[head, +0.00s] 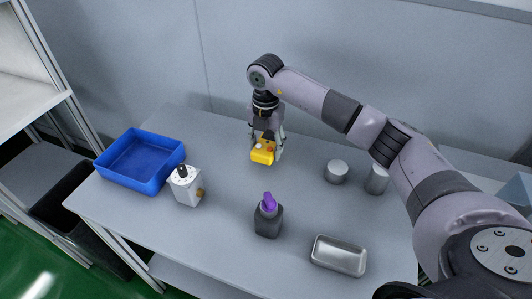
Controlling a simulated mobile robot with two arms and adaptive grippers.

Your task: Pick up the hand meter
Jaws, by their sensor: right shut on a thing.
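The hand meter (262,155) is a small yellow device with an orange or red spot on top. It is near the back middle of the grey table. My right gripper (267,142) points down over it and is shut on it, with a finger showing on its right side. I cannot tell whether the meter touches the table or is slightly above it. My left gripper is not in view.
A blue tray (117,168) stands at the left, beside a white device with a black knob (184,188). A dark bottle with a purple top (268,218), a metal tray (338,256) and two grey cylinders (336,172) (376,180) stand nearby. A wall is behind.

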